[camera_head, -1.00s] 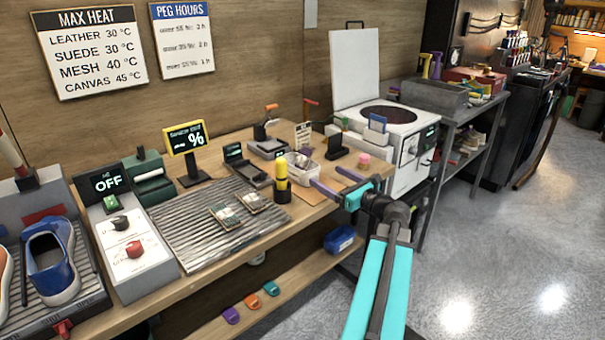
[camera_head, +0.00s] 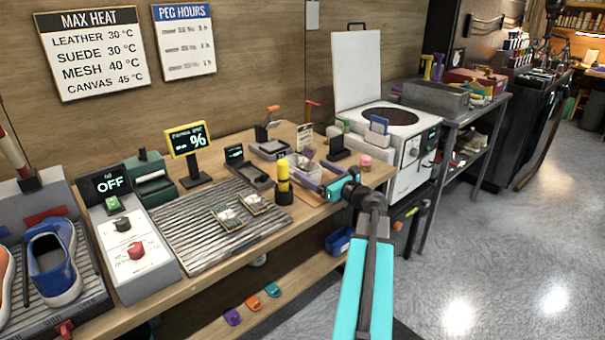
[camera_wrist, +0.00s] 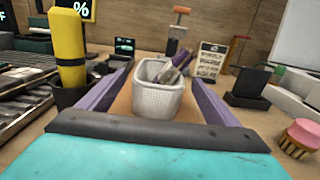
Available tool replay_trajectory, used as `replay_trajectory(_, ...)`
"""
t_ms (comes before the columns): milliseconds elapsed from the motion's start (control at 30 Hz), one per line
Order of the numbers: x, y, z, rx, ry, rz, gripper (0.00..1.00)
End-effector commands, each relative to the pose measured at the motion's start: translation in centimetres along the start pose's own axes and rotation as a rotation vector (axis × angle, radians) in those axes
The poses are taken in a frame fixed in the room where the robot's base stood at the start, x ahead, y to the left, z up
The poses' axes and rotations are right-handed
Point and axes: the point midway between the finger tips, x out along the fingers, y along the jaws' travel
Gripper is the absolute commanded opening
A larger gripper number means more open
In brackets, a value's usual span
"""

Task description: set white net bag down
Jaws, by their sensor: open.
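My gripper (camera_wrist: 160,76) is open. Its two purple fingers lie on either side of the bag in the wrist view, with visible gaps between them and its walls. In the head view my gripper (camera_head: 320,175) reaches in low over the bench from the right. The bag's underside is hidden.
A yellow-topped bottle in a dark holder (camera_wrist: 68,55) stands close at the left. A pink-topped brush (camera_wrist: 299,138) and a dark stand (camera_wrist: 252,88) are on the right. A small sign (camera_wrist: 211,60) stands behind. Left of the bottle is a ribbed metal tray (camera_head: 185,232).

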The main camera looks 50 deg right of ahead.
Motion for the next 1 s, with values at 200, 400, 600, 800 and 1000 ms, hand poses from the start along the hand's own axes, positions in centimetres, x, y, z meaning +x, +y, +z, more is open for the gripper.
replay_trajectory(200,1.3,0.0,0.0,0.000,0.000,0.000,0.84)
replay_trajectory(400,1.4,0.1,0.0,0.000,0.000,0.000,0.84)
replay_trajectory(600,1.7,0.1,0.0,0.000,0.000,0.001,0.84)
replay_trajectory(800,3.7,0.2,0.1,0.000,0.000,0.003,0.84)
replay_trajectory(1000,5.9,0.2,0.2,0.000,0.000,0.003,0.84)
